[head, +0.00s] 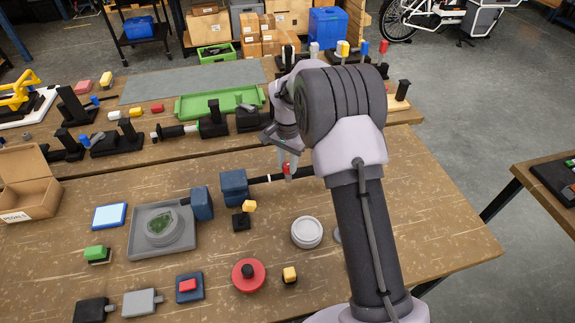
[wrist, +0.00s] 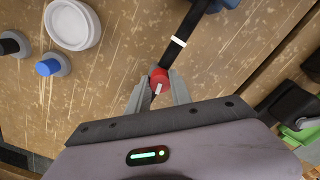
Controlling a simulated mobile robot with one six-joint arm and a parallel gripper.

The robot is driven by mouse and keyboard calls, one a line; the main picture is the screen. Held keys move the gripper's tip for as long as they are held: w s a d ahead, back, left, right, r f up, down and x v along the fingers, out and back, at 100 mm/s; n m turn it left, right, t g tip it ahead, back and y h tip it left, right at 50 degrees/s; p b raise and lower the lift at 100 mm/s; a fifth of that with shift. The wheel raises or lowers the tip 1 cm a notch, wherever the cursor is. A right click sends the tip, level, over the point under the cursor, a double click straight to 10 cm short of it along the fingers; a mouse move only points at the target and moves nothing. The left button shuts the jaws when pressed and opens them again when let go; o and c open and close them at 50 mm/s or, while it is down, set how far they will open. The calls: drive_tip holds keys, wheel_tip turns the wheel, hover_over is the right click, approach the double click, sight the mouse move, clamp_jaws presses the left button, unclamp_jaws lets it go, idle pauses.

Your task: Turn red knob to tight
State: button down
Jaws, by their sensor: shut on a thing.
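A pale pointer mark shows on the knob. My gripper (wrist: 160,88) is shut on the knob, one finger on each side, seen from above in the wrist view. In the head view the knob (head: 286,168) shows small beneath my gripper (head: 287,174), by the black bar (head: 262,179) that runs right from a dark blue block (head: 234,186). My arm hides the bar's right end. I cannot read any tight marking.
On the wooden table (head: 400,225), a white round dish (head: 306,232), a red disc with black knob (head: 248,276) and a grey tray (head: 143,240) stand nearer. A green tray (head: 190,107) and dark fixtures stand behind. The table right of my arm is mostly clear.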

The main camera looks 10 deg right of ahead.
sight(287, 165)
drive_tip(key=m+b, duration=0.1)
drive_tip(key=m, duration=0.2)
drive_tip(key=shift+m, duration=0.3)
drive_tip(key=shift+m+b, duration=0.6)
drive_tip(key=shift+m, duration=1.2)
drive_tip(key=c, duration=1.1)
unclamp_jaws()
drive_tip(key=shift+c, duration=0.2)
wheel_tip(287, 165, up, 18)
drive_tip(key=p, duration=0.5)
drive_tip(key=shift+f, duration=0.25)
